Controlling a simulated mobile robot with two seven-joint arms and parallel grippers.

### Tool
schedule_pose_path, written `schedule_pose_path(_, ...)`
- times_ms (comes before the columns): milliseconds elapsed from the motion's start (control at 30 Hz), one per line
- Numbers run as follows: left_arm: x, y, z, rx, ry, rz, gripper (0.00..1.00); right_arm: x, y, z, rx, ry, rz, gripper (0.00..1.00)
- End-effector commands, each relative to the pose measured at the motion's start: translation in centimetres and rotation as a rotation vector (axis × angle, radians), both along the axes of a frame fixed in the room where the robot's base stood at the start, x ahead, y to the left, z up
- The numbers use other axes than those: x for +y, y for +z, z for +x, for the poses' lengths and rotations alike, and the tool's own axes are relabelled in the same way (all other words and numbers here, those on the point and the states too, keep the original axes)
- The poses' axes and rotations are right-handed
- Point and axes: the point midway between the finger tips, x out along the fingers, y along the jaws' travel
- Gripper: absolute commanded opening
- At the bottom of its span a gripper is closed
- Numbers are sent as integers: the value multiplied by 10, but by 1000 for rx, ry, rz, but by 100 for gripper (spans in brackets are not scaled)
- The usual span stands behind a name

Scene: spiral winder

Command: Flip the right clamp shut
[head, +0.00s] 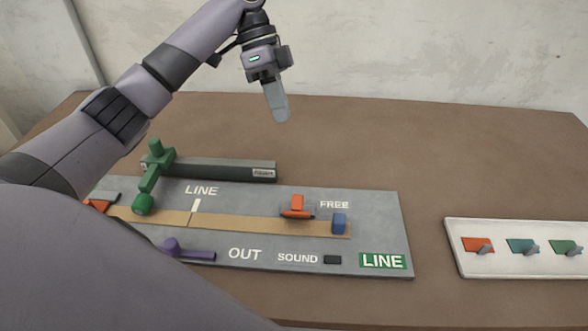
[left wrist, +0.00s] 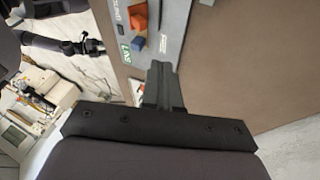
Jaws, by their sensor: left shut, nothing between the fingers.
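The right clamp (head: 297,207) is orange, near the word FREE on the grey board (head: 320,242). An orange block stands up from its low base beside the tan strip (head: 270,225). In the left wrist view the orange clamp (left wrist: 138,15) shows at the top, with a blue block (left wrist: 138,43) near it. My left gripper (head: 277,110) is shut and empty, pointing down, high above the table and well apart from the clamp. Its fingers also show in the left wrist view (left wrist: 160,85). My right gripper cannot be made out for certain.
A green crank (head: 150,180) rises at the board's left, before a dark bar (head: 225,172). A purple lever (head: 185,250) and another orange piece (head: 97,206) are near my arm. A white panel with several coloured switches (head: 510,268) lies right. The table (head: 400,140) behind is clear.

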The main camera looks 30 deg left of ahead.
Motion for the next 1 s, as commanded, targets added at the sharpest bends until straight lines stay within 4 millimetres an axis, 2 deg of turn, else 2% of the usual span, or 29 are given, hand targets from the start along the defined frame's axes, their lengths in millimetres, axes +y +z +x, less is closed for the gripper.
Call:
schedule_pose_path(267,-2,-6,-1,1,1,1,0,0,-1,-1,3,0,-1,55)
schedule_pose_path(467,-16,-33,-7,3,-2,1,0,0,-2,-1,3,0,-1,55)
schedule_pose_path(767,-45,-91,-19,4,-2,-1,0,-1,-1,-1,3,-1,-1,55)
schedule_pose_path(1000,-54,-102,-40,0,0,2,0,-1,3,-1,3,-1,-1,55)
